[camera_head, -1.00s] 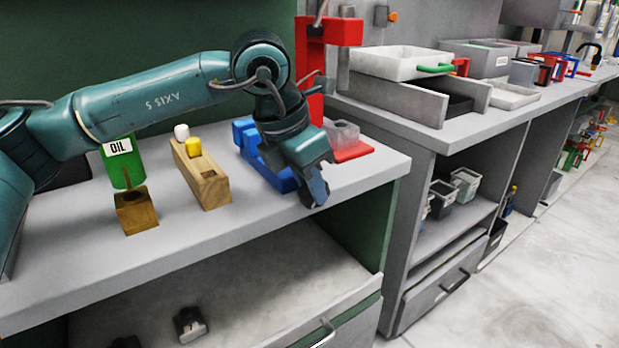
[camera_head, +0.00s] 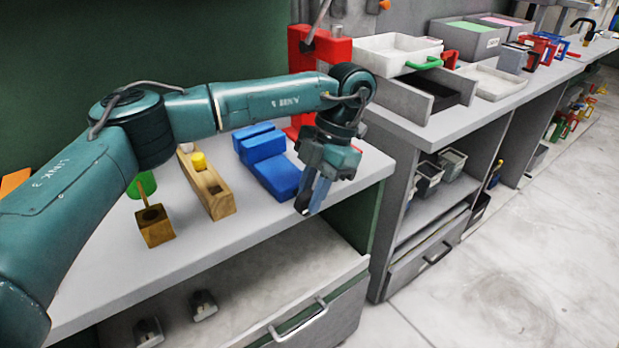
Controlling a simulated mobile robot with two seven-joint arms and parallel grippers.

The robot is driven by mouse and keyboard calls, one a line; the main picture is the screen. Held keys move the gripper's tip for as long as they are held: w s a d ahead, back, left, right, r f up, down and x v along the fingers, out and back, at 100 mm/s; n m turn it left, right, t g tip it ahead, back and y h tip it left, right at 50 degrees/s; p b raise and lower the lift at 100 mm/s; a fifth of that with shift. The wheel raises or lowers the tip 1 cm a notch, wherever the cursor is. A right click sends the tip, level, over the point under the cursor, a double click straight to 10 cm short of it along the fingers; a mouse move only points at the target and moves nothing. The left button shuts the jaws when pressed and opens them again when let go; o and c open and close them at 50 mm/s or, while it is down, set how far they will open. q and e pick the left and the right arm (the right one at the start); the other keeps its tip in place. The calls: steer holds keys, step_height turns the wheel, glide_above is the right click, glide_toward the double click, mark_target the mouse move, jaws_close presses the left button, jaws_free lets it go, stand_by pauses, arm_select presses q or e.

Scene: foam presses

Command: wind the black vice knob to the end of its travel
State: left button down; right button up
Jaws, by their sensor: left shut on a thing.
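The blue vice (camera_head: 278,176) sits on the grey bench top near its right front edge. My left gripper (camera_head: 310,203) points down at the front right end of the vice, by the bench edge. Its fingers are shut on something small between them. The black vice knob itself is hidden by the fingers; from its place at the vice's front end, it is what they hold. How far the vice jaws are apart is hard to tell from here. My right gripper is out of view.
A wooden block with a yellow-topped peg (camera_head: 207,184), a small wooden block (camera_head: 154,226) and a partly hidden green can (camera_head: 143,185) stand left of the vice. A red press (camera_head: 318,47) stands behind my wrist. Below is an open shelf with a drawer (camera_head: 307,327).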

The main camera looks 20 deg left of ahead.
arm_select(q)
steer(key=shift+w+d+g+p, duration=0.1)
steer(key=shift+g+p, duration=0.2)
steer(key=shift+p, duration=0.05)
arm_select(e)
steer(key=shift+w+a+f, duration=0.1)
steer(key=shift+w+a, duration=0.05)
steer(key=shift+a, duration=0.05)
arm_select(q)
steer(key=shift+y, duration=0.3)
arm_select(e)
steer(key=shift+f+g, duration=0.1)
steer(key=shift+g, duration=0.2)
arm_select(q)
steer(key=c, duration=1.5)
jaws_free()
steer(key=p+v, duration=0.4)
steer(key=v, duration=0.9)
steer(key=shift+w, duration=0.2)
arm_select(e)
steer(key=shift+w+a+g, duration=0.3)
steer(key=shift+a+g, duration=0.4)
